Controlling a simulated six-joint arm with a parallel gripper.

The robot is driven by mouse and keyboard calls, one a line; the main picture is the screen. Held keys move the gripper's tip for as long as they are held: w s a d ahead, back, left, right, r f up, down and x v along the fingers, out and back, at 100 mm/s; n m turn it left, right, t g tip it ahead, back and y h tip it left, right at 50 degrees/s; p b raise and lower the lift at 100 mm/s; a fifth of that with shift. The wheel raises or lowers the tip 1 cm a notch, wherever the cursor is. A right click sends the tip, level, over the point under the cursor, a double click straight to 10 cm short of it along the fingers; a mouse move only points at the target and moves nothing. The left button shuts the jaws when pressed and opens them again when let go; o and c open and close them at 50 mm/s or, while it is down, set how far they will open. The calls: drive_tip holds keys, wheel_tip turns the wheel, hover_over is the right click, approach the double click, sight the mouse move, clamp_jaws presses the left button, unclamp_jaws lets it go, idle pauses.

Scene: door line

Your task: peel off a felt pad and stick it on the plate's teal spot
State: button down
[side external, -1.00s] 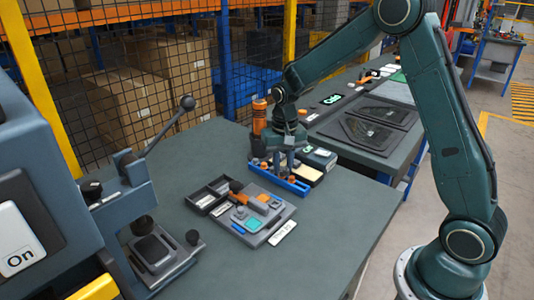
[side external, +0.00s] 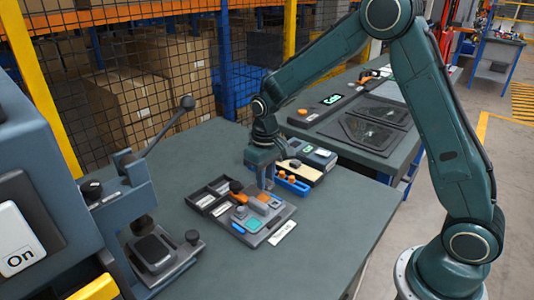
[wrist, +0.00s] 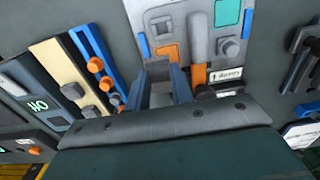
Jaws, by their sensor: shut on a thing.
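The grey plate (side external: 275,229) lies on the bench with a bright teal spot (side external: 254,224) on it. My gripper (side external: 266,184) is above the far side of the plate, pointing down. In the wrist view, my gripper (wrist: 161,85) is shut on a small greyish piece (wrist: 158,72), which seems to be a felt pad. The piece is mostly hidden between the fingers, and its contact with anything below cannot be told.
A blue tray (side external: 296,186) with orange knobs and a cream strip (side external: 309,174) lie behind the plate. An orange-handled tool (wrist: 198,72) lies on the plate. A dark divided box (side external: 202,198) stands left of it. A lever press (side external: 150,245) is at front left. Bench to the right is clear.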

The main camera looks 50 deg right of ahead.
drive_tip(key=c, duration=2)
unclamp_jaws()
clamp_jaws()
wheel_tip(320, 180, up, 4)
drive_tip(key=f, duration=0.1)
hover_over(252, 223)
drive_tip(key=shift+r, duration=0.25)
drive_tip(key=shift+f, duration=0.1)
drive_tip(key=shift+f, duration=2.75)
drive_tip(key=shift+f, duration=0.7)
